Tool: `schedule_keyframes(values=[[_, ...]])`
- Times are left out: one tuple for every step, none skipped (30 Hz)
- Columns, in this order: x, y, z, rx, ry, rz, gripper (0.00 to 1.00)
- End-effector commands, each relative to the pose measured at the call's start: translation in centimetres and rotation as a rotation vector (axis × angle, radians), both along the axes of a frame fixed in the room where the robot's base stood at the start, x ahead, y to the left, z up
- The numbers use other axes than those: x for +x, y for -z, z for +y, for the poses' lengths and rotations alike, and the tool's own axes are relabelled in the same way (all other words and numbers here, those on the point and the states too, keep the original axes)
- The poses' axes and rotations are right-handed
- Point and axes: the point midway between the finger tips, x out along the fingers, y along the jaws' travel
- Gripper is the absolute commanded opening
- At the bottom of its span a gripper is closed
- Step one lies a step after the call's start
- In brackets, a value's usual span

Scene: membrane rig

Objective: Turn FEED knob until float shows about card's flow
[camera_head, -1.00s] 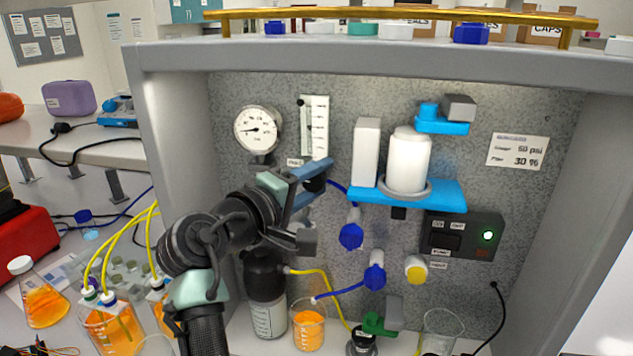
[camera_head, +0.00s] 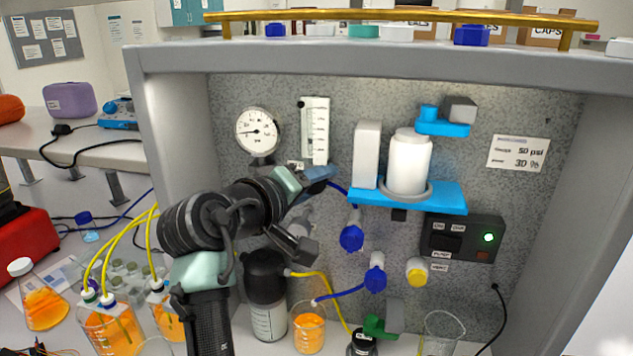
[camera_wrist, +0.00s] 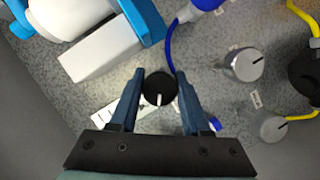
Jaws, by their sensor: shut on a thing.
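My gripper (camera_wrist: 159,88) is shut on a round black knob (camera_wrist: 157,95) with a white pointer line, one finger on each side; I take it as the FEED knob. In the head view my gripper (camera_head: 322,173) is at the panel just below the flow meter (camera_head: 315,135) and covers most of the knob. The flow meter is a white upright scale with a tube; its float is too small to read surely. The card (camera_head: 517,152) is at the panel's right; it seems to show 50 psi and 30 %, in small print.
A round pressure gauge (camera_head: 258,131) is left of the flow meter. A blue shelf (camera_head: 440,196) with a white housing (camera_head: 408,165) stands close to the right. Beakers and tubes stand below.

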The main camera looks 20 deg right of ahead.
Motion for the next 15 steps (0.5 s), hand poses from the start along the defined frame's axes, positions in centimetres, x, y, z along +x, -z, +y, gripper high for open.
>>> schedule_keyframes(values=[[-0.02,0.19,-0.03,0.003,0.001,0.004,0.00],[-0.02,0.19,-0.03,0.002,0.002,0.004,0.00],[-0.03,0.19,-0.03,0.002,0.002,0.004,0.00],[-0.03,0.19,-0.03,0.002,0.002,0.004,0.00],[-0.03,0.19,-0.03,0.002,0.002,0.004,0.00],[-0.03,0.19,-0.03,0.002,0.002,0.004,0.49],[-0.03,0.19,-0.03,0.002,0.002,0.004,0.54],[-0.03,0.18,-0.04,0.002,0.002,0.004,0.60],[-0.03,0.17,-0.04,0.001,0.001,0.004,0.67],[-0.03,0.16,-0.04,0.001,0.001,0.003,0.72],[-0.02,0.14,-0.04,0.001,0.001,0.003,0.75],[-0.02,0.13,-0.03,0.001,0.001,0.003,0.75],[-0.02,0.11,-0.03,0.000,0.001,0.003,0.75],[-0.02,0.10,-0.03,0.000,0.001,0.003,0.75],[-0.02,0.09,-0.03,-0.001,0.001,0.003,0.75]])
